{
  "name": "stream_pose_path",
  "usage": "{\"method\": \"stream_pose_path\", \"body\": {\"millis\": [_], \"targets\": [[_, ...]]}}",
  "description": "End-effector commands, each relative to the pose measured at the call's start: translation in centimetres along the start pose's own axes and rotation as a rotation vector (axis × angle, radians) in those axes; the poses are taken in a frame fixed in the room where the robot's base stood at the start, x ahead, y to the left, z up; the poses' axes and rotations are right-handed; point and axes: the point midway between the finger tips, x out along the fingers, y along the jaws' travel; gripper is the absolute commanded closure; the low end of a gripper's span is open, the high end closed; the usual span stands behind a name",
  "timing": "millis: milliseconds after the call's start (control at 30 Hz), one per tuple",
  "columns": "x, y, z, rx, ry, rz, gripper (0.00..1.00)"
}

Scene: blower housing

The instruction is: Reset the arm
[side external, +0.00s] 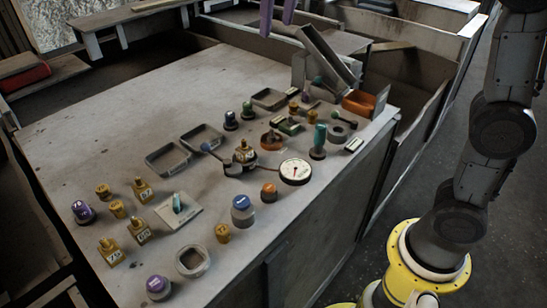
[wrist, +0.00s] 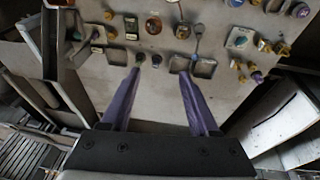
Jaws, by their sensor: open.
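My gripper (wrist: 159,73) shows in the wrist view as two purple fingers spread wide apart, with nothing between them but bare tabletop. In the side view only the purple tips of my gripper (side external: 278,14) show at the top edge, raised above the far part of the table. The rest of the gripper is out of frame there. The grey worktable (side external: 150,92) lies below with the parts spread on it. My gripper is apart from all of them.
Grey trays (side external: 168,160), a white dial gauge (side external: 295,171), brass weights (side external: 110,251) and purple-topped knobs (side external: 158,286) stand on the table. A tilted grey holder (side external: 326,55) and an orange bin (side external: 358,103) stand at the far right. The table's back left is clear.

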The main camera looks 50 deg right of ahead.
Motion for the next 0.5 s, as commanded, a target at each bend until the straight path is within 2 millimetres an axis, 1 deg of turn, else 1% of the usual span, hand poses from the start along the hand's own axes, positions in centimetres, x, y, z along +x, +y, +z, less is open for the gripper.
{"method": "stream_pose_path", "body": {"millis": [33,100,167,200,267,300,367,400,467,500], "targets": [[-0.8,1.0,1.9,0.013,0.019,-0.006,0.39],[-1.3,2.0,4.3,0.024,0.042,-0.014,0.39],[-1.4,2.7,6.5,0.033,0.062,-0.02,0.39],[-1.4,3.1,7.9,0.039,0.077,-0.025,0.39],[-1.1,3.5,10.2,0.047,0.095,-0.032,0.39],[-0.8,3.8,11.7,0.053,0.11,-0.036,0.39],[-0.1,4.1,14.0,0.058,0.128,-0.042,0.39],[0.5,4.2,15.5,0.062,0.141,-0.047,0.39],[1.6,4.2,17.6,0.068,0.159,-0.054,0.39],[2.4,4.2,19.0,0.07,0.17,-0.057,0.39]]}}
